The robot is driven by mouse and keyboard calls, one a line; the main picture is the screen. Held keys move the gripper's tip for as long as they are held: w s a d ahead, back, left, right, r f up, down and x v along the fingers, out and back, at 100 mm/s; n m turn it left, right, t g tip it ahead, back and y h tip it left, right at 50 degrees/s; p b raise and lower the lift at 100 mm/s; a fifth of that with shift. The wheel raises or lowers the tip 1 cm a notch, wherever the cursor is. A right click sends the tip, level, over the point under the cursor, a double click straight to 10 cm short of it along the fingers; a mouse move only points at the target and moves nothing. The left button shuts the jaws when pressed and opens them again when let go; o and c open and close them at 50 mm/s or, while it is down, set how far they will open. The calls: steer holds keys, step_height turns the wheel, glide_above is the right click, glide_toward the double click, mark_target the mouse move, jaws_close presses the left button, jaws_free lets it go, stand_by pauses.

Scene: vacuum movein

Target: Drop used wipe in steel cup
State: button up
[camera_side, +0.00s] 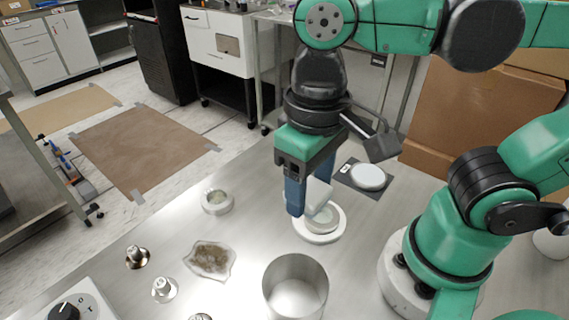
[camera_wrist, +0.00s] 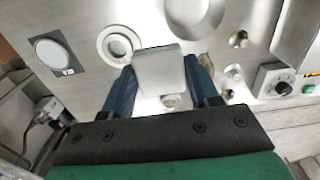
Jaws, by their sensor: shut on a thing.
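My gripper (camera_side: 311,196) has two blue fingers pointing down and is shut on a pale, folded wipe (camera_side: 319,191). The wipe also shows between the fingers in the wrist view (camera_wrist: 158,70). It is held above the table, over or close to a white ring with a pale disc in it. The steel cup (camera_side: 295,288) stands upright and open at the front of the table, apart from the gripper. Part of the cup shows at the top of the wrist view (camera_wrist: 195,10). Its inside looks empty in the side view.
A white ring (camera_side: 333,236) lies below the gripper. A white disc (camera_side: 368,177) sits on a dark pad behind. A small round dish (camera_side: 217,206), a bag of brown material (camera_side: 209,260), metal fittings (camera_side: 137,257) and a knob box (camera_side: 77,305) are at left.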

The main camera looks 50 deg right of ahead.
steer(key=s+a+r, duration=0.2)
steer(key=s+a, duration=0.1)
steer(key=shift+w+a+f, duration=0.1)
steer(key=shift+f, duration=1.3)
steer(key=shift+w+a+f, duration=0.1)
steer(key=shift+f, duration=1.3)
steer(key=o, duration=1.2)
step_height(320, 180, up, 6)
steer(key=shift+f, duration=0.15)
